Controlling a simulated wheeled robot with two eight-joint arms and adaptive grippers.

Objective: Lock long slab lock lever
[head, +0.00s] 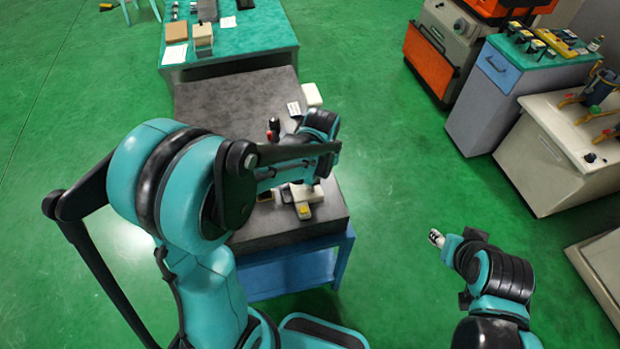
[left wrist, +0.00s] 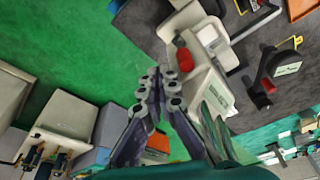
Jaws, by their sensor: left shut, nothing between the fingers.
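A dark slab (head: 235,95) tops a blue stand, with my left arm reaching over its right part. In the left wrist view a pale device (left wrist: 210,80) on the slab (left wrist: 160,22) carries a red knob (left wrist: 183,60) and a grey-white block; I cannot tell which part is the lock lever. My left gripper (left wrist: 160,88) is shut and empty, with its fingertips left of the red knob in that picture, apparently apart from it. The arm hides this gripper in the head view. My right gripper (head: 437,238) hangs over the floor, too small to read.
A black gauge-like piece (left wrist: 282,68) with a pale face stands on the slab. A beige fixture with a yellow part (head: 304,208) sits near the slab's front edge. A green-topped table (head: 245,38) stands behind. Cabinets (head: 500,90) line the right; green floor lies between.

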